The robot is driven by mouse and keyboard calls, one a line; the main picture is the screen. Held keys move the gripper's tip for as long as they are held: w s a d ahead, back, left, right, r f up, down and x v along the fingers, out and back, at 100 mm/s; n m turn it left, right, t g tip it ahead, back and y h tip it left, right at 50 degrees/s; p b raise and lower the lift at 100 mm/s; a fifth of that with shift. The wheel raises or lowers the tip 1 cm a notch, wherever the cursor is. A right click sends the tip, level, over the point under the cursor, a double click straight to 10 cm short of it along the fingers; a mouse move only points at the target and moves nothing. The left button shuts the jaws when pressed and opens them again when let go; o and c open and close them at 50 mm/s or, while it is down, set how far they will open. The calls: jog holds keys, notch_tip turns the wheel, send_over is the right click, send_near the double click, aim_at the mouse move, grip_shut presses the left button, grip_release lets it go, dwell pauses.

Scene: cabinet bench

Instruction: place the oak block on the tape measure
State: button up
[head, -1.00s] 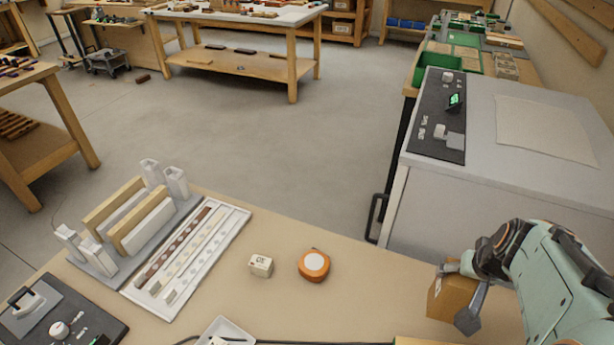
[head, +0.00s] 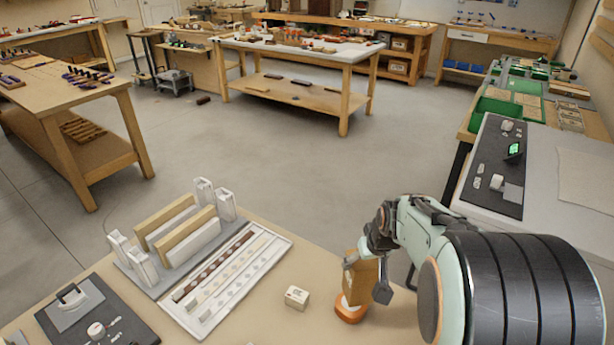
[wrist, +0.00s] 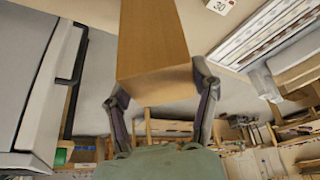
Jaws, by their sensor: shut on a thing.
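The oak block (head: 367,272) is a wooden box shape, held upright in my gripper (head: 366,278), which is shut on it. In the wrist view the oak block (wrist: 152,45) fills the space between my fingers (wrist: 160,95). The orange tape measure (head: 349,310) is on the bench, directly below the block in the head view and partly hidden by it. I cannot tell whether the block touches the tape measure. The tape measure does not show in the wrist view.
A small white cube with dark marks (head: 296,298) stands left of the tape measure. Further left are a white slotted tray (head: 215,300) and a rack with upright boards (head: 180,235). A dark control panel (head: 95,320) is at the front left.

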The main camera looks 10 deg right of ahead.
jog(key=x, duration=0.8)
jog(key=shift+w+d, duration=0.25)
jog(key=shift+d, duration=0.2)
jog(key=shift+f, duration=0.1)
jog(key=o, duration=1.2)
jog(key=shift+f, duration=0.1)
